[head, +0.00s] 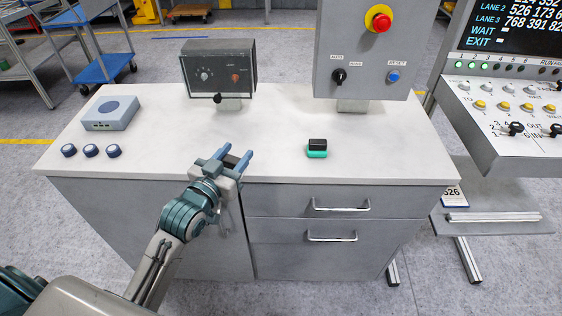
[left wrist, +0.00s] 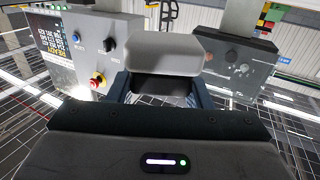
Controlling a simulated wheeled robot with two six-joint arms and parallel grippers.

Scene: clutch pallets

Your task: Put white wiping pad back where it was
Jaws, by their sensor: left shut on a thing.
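My left gripper (head: 233,158) is over the front edge of the white worktop. It is shut on the white wiping pad, which shows best in the left wrist view (left wrist: 160,57) as a pale rounded slab with a black part (left wrist: 160,88) between the blue fingers. In the head view mainly the pad's dark part (head: 231,160) shows between the fingers; the rest is hard to tell from the gripper. A similar teal pad with a black top (head: 317,148) lies on the worktop, right of my gripper. My right gripper is not in view.
The worktop (head: 270,125) is clear around the teal pad. A blue-grey box (head: 110,113) and three round knobs (head: 91,151) are at its left. A dark control box (head: 218,68) and a grey panel with a red button (head: 365,50) stand at the back.

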